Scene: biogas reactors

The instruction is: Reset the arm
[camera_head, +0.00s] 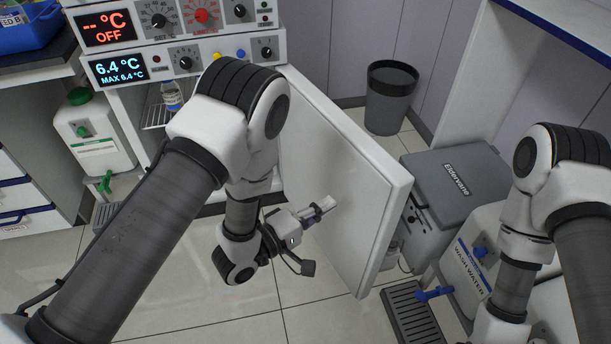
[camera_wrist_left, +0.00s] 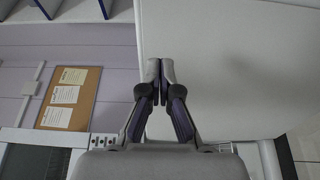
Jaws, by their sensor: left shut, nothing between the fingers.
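My left arm comes in from the left in the head view and bends down in front of the open fridge door. Its gripper (camera_head: 325,207) is close to the inner face of the white door (camera_head: 335,160); I cannot tell whether it touches. In the left wrist view the left gripper (camera_wrist_left: 160,68) has its fingertips together with nothing between them, and the door (camera_wrist_left: 235,70) fills the right side. My right arm is at the right edge of the head view, bent downward; its gripper is out of the frame.
The fridge stands open, with a small bottle (camera_head: 171,95) on its wire shelf. Control panels (camera_head: 185,60) sit above it. A grey bin (camera_head: 389,98), a grey Eldervane box (camera_head: 458,180) and a wash water canister (camera_head: 478,250) are to the right of the door. Tiled floor (camera_head: 200,300) is clear at front.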

